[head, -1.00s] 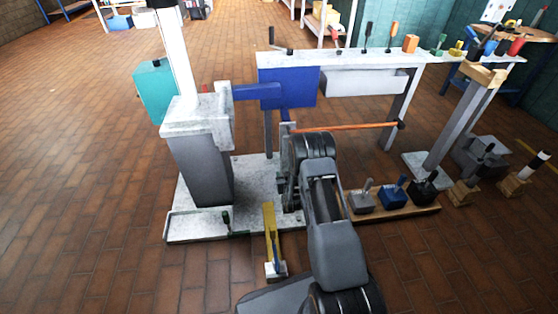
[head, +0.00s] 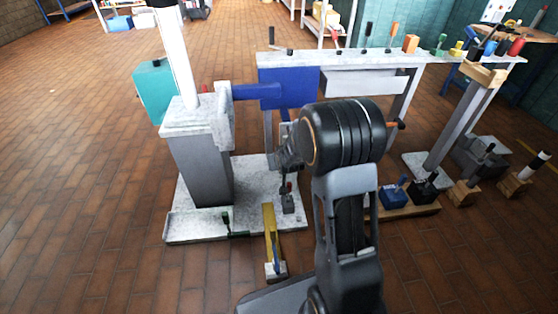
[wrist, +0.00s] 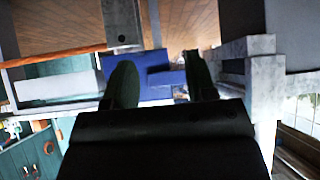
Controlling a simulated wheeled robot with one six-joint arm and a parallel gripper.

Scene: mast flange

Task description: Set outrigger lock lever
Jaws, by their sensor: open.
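A yellow outrigger beam (head: 269,228) sticks out from the front of the pale base plate (head: 190,230), with a small grey-blue lever (head: 276,250) near its outer end. Another upright lever with a red part (head: 289,188) stands on a small grey block on the plate. A dark green lever (head: 226,222) sits at the plate's front edge. I cannot tell which is the lock lever. My gripper (wrist: 161,78) is open and empty, its two dark fingers apart in the wrist view. In the head view my arm hides most of it, above the plate's right side.
A grey mast block (head: 200,165) stands on the plate, with a blue panel (head: 285,88) beside it. A rail (head: 350,60) carrying several small levers runs behind my arm. Blocks with levers, including a blue one (head: 393,197), stand to the right. The floor at left is clear.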

